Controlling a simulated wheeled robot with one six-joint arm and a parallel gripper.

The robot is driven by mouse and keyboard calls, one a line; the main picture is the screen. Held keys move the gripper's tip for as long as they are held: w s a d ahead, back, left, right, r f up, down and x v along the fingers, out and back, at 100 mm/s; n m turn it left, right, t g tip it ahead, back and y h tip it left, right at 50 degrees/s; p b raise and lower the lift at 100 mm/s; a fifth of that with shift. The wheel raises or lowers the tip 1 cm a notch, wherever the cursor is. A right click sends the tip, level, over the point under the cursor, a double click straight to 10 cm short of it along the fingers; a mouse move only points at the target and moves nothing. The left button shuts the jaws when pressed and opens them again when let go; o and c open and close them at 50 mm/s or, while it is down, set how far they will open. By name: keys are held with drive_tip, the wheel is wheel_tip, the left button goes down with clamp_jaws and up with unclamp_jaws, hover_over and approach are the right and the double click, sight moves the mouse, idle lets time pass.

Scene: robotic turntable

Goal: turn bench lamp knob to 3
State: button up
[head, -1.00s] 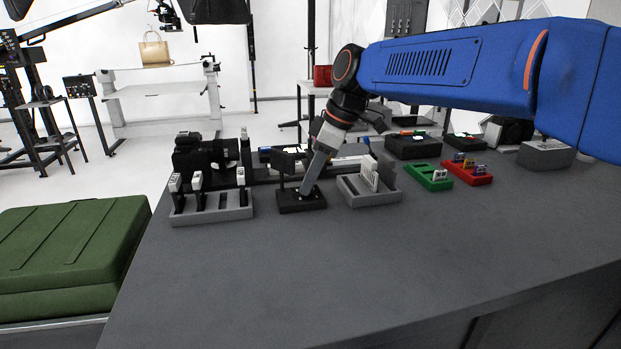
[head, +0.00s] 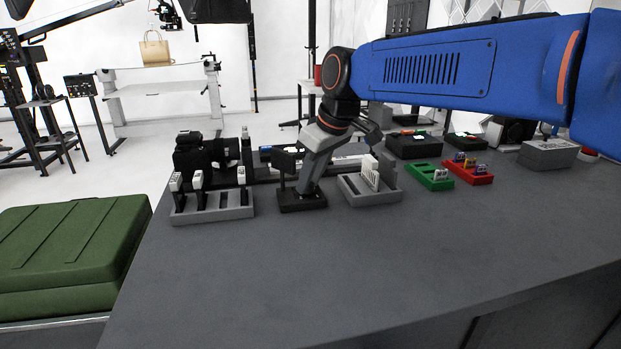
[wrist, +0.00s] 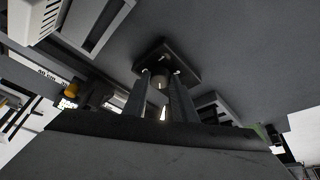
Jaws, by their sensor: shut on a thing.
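The bench lamp is a small black unit with a square base (head: 302,204) and a dark lamp head (head: 287,160) on a short post, standing on the grey bench. My gripper (head: 305,189) reaches down at a slant onto the top of the base and is shut there. In the wrist view the black base (wrist: 181,55) shows beyond my gripper (wrist: 161,79), whose two fingers sit on either side of a small round knob (wrist: 157,81). The knob's marks and pointer cannot be read. In the head view my gripper hides the knob.
A grey slotted rack (head: 213,213) with upright items stands just left of the lamp. A grey tray (head: 378,200) with white cards stands close on its right. Green (head: 420,180) and red (head: 472,177) trays lie farther right. The front of the bench (head: 330,275) is clear.

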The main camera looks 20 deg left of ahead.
drive_tip(key=shift+m, duration=0.3)
drive_tip(key=o, duration=1)
drive_tip(key=shift+o, duration=0.2)
drive_tip(key=v, duration=1.7)
drive_tip(key=shift+s+r, duration=0.2)
drive_tip(key=shift+r, duration=0.05)
